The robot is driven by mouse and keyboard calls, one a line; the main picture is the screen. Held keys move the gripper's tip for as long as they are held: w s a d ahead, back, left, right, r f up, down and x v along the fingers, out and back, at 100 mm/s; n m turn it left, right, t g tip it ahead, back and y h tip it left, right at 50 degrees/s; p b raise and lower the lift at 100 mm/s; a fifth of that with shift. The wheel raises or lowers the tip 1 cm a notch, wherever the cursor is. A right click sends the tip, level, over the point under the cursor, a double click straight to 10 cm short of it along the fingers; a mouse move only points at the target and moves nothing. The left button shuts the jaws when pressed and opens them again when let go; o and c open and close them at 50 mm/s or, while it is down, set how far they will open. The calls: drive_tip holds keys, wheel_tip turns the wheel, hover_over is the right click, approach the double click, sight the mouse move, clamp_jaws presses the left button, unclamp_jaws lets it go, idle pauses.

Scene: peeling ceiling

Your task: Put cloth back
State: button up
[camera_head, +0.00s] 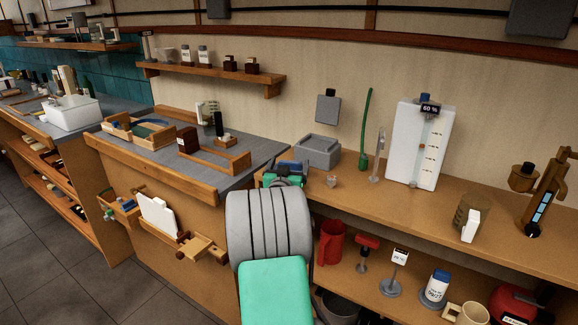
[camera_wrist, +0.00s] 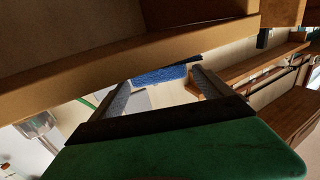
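A blue cloth (camera_wrist: 160,75) shows between the two fingertips of my gripper (camera_wrist: 158,84) in the wrist view. In the head view my green and dark gripper (camera_head: 284,180) is at the front edge of the wooden counter, left of centre. A bit of blue cloth (camera_head: 291,166) shows just beyond it. My wrist hides the rest of the cloth.
A grey bin (camera_head: 318,151) stands on the counter just beyond my gripper. A green stem (camera_head: 366,130) and a white board (camera_head: 419,145) stand farther right. A wooden tray (camera_head: 215,157) is on the left worktop. A red jug (camera_head: 331,242) stands on the lower shelf.

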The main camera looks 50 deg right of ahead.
drive_tip(key=shift+r+p, duration=0.3)
drive_tip(key=shift+p, duration=0.05)
drive_tip(key=b+v, duration=0.2)
drive_tip(key=v, duration=1)
drive_tip(key=w+a+f+n+g+y, duration=0.1)
drive_tip(key=a+f+n+y, duration=0.35)
drive_tip(key=a, duration=0.95)
drive_tip(key=w+a+f+n+g+y, duration=0.15)
drive_tip(key=a+f+y, duration=0.55)
drive_tip(key=a, duration=0.7)
drive_tip(key=s+a+f+n+g+y, duration=0.1)
drive_tip(key=s+a+n, duration=0.1)
drive_tip(key=s+a, duration=0.2)
drive_tip(key=s+a+f+n+g+y, duration=0.1)
drive_tip(key=s+a+n+y, duration=0.1)
drive_tip(key=s+a, duration=0.2)
drive_tip(key=s+a+f+n+g+y, duration=0.1)
drive_tip(key=s+a+f+n+g, duration=0.1)
drive_tip(key=s+a, duration=0.3)
drive_tip(key=shift+a+n+y, duration=0.25)
drive_tip(key=shift+a+n, duration=0.15)
drive_tip(key=shift+a, duration=1.8)
